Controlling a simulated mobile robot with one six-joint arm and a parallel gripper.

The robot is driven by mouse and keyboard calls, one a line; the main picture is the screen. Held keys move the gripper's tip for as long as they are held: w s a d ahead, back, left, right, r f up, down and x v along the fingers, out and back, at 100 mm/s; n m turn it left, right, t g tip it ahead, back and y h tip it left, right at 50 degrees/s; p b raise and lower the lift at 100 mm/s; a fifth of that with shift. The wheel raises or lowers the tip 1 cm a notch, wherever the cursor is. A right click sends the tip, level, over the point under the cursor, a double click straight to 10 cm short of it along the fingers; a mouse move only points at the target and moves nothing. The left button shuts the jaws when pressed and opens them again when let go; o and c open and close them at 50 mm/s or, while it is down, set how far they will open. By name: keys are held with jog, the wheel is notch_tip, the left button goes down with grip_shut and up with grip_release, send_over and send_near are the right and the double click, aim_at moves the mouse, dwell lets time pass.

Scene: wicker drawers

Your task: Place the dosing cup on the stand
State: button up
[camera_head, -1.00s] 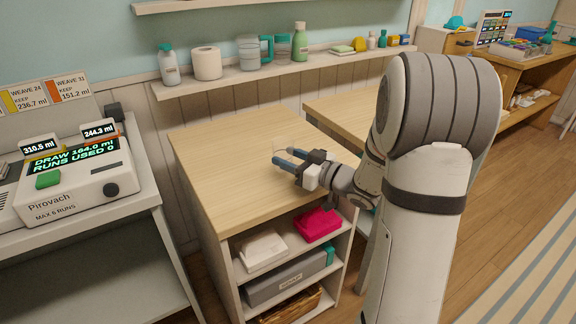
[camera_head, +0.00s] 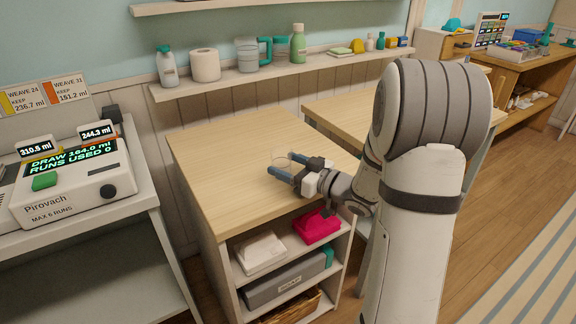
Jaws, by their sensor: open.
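No stand can be told for sure in this view.
A Pirovach machine (camera_head: 75,182) with lit displays stands on the left bench. A wall shelf (camera_head: 220,80) behind holds bottles, a paper roll and a jug. Below the top are a pink item (camera_head: 318,227) and a grey box (camera_head: 285,280). The left cabinet top is clear.

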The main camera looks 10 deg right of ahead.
jog(key=shift+d+r, duration=0.1)
jog(key=shift+r, duration=0.1)
jog(key=p+v, duration=0.1)
jog(key=v, duration=1.1)
